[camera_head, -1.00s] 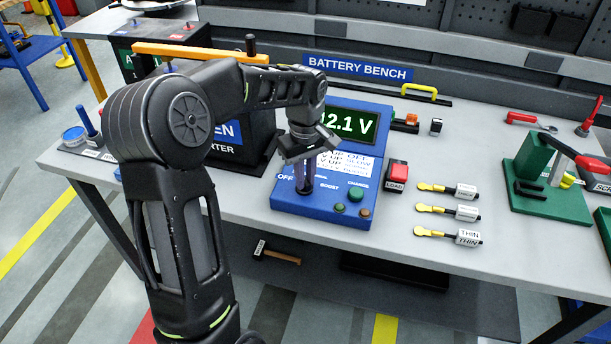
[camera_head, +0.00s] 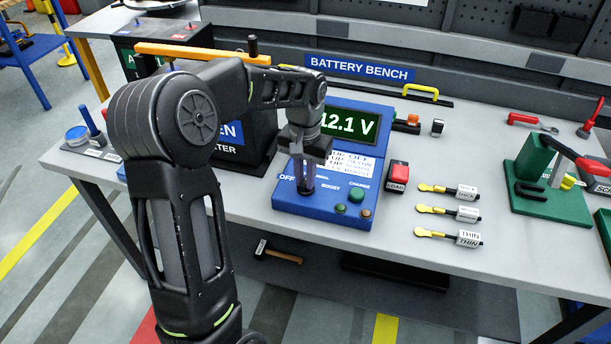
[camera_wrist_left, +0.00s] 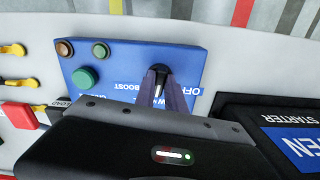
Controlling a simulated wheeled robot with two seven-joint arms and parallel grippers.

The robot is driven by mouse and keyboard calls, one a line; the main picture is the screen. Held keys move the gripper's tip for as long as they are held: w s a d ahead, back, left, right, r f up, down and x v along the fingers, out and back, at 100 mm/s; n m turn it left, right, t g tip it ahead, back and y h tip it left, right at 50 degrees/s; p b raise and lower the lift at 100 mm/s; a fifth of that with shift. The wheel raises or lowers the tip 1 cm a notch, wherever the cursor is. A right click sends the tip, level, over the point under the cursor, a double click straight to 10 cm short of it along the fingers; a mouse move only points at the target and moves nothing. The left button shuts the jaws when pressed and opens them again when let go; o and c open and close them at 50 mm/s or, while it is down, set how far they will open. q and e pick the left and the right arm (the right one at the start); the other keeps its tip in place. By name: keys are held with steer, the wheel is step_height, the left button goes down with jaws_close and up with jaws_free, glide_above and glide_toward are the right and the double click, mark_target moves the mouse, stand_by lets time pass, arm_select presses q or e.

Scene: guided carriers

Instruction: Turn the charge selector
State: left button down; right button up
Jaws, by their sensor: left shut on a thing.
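The blue charger (camera_head: 325,208) stands on the bench with a green display reading "12.1 V" and a sloped front panel. The charge selector (camera_wrist_left: 160,68) is a small dark knob on that panel, near the "OFF" and "BOOST" labels. My left gripper (camera_head: 305,190) points down at the panel's left part and is shut on the selector. In the left wrist view the fingers (camera_wrist_left: 160,85) close around the knob and hide most of it, so its pointing direction cannot be told. My right gripper is not in view.
A red load switch (camera_head: 397,175) is right of the charger. Several tagged yellow-ended leads (camera_head: 435,210) lie farther right, near a green fixture (camera_head: 548,185). Bare bench lies in front of the leads.

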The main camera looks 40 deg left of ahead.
mark_target(304, 181)
arm_select(q)
steer(key=shift+m, duration=1.3)
steer(key=c, duration=1.4)
jaws_free()
step_height(304, 181, up, 8)
steer(key=shift+f, duration=0.1)
